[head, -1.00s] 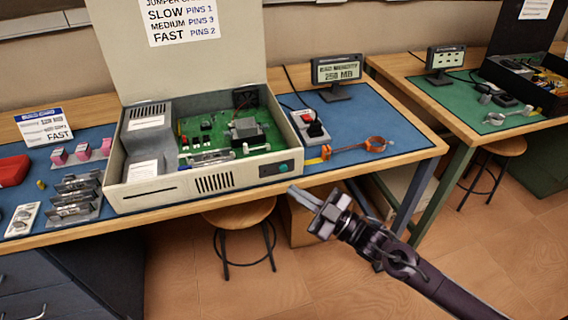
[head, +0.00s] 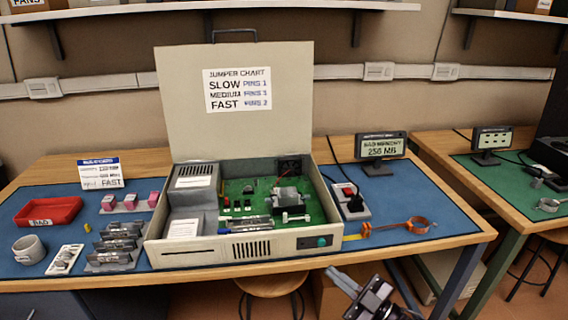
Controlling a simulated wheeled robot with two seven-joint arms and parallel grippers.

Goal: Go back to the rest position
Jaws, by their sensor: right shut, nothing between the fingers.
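My right gripper (head: 349,284) is at the bottom edge of the head view, in front of the table's front edge and below the computer case. It is shut, and nothing shows between its fingers. Most of its arm is cut off by the frame. My left gripper is not in view. The open computer case (head: 205,252) stands on the blue mat (head: 400,187), with its lid (head: 232,135) raised and a jumper chart on it. The green circuit board (head: 262,208) shows inside.
A red tray (head: 48,212), a mug (head: 28,249) and memory modules in a rack (head: 115,245) are left of the case. A display reading BAD MEMORY 256 MB (head: 382,146), a switch box (head: 350,201) and a wrist strap (head: 416,224) are right. A stool (head: 272,284) stands below.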

